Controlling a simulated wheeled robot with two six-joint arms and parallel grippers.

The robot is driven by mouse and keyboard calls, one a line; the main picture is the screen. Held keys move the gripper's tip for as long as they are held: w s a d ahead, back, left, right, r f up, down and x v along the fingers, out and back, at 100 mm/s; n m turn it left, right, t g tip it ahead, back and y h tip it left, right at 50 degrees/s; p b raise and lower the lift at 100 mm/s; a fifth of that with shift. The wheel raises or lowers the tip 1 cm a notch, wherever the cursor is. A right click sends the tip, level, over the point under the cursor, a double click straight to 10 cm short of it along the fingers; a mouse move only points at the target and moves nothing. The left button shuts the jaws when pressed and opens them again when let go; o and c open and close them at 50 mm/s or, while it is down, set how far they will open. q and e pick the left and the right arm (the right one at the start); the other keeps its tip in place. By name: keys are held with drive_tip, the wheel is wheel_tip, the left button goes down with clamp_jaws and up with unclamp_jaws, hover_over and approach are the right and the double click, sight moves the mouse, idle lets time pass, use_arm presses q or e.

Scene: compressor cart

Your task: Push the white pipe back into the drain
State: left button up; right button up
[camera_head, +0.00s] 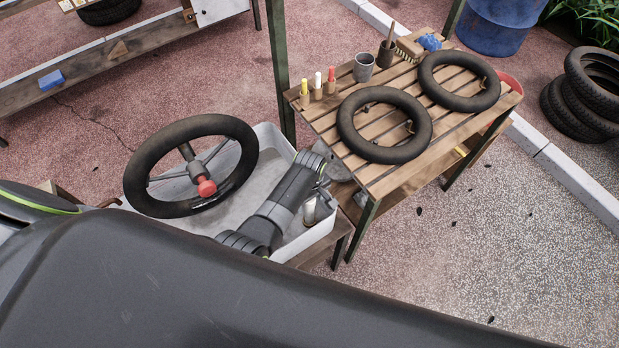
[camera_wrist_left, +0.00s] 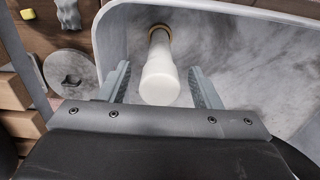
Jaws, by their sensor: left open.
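The white pipe (camera_wrist_left: 160,80) stands at a brass-coloured drain ring (camera_wrist_left: 160,30) in the wrist view. Its near end points towards the camera. In the head view a short part of the pipe (camera_head: 310,212) shows inside the grey-white basin (camera_head: 270,140), close to its right wall. My left gripper (camera_wrist_left: 160,70) is open, with one finger on each side of the pipe and visible gaps between. In the head view the left gripper (camera_head: 325,182) reaches over the basin's right side. How deep the pipe sits in the drain is not clear. My right gripper is not in view.
A tyre on a stand with a red knob (camera_head: 206,187) is over the basin's left part. A slatted table (camera_head: 385,178) with two inner tubes, a cup and crayons stands close on the right. Stacked tyres (camera_head: 590,95) are farther right.

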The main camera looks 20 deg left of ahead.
use_arm(q)
wheel_tip(320, 180, up, 15)
idle(0.5)
drive_tip(key=shift+f, duration=0.15)
idle(0.4)
